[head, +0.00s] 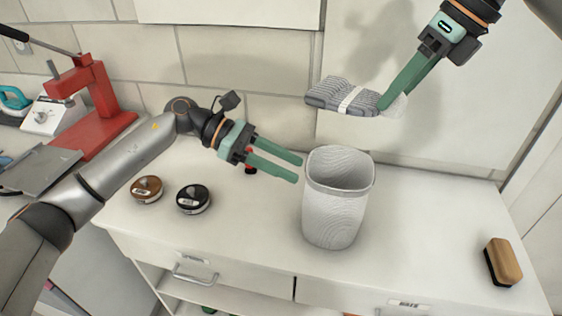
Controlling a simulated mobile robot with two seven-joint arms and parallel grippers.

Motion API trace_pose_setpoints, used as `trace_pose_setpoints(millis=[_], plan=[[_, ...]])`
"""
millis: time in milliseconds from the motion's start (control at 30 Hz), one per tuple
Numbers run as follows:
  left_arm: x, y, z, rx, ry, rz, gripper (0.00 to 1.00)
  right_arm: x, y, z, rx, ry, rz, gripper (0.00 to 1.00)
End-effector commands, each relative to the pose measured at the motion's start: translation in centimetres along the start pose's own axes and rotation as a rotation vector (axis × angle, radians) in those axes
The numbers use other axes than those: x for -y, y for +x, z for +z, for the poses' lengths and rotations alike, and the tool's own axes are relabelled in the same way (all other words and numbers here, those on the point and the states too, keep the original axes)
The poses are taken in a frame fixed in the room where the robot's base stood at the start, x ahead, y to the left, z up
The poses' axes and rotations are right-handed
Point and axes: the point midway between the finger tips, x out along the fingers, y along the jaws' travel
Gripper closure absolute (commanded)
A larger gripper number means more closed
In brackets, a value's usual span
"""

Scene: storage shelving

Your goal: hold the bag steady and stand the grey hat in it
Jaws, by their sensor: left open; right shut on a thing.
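The bag (334,212) is a pale, ribbed, open-topped container standing upright on the white counter. The grey hat (328,95) is knitted, with a white band and a pale pompom end. My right gripper (388,102) is shut on the hat near its pompom end and holds it in the air, above and behind the bag's opening. The hat lies roughly sideways, apart from the bag. My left gripper (299,170) is open and empty, with its fingertips just left of the bag's rim. I cannot tell whether they touch it. The bag's inner bottom is hidden.
Two round tins, one brown (147,189) and one black (193,198), sit on the counter at left. A brush (503,262) lies at far right. A red press (92,105) stands at back left.

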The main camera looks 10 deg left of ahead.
Motion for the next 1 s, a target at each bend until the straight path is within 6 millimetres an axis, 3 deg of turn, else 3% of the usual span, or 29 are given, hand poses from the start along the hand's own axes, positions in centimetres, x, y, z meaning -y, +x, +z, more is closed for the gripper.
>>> trace_pose_setpoints(millis=[500,700,1000], plan=[[0.1,9.2,0.0,0.001,0.002,-0.002,0.55,0.0,0.0,0.0,0.001,0.000,0.000,1.00],[0.1,10.7,0.0,0.002,0.002,0.000,0.55,0.0,0.0,0.0,0.001,0.000,0.000,1.00],[0.1,11.0,0.0,0.001,0.002,0.000,0.55,0.0,0.0,0.0,0.001,0.000,0.000,1.00]])
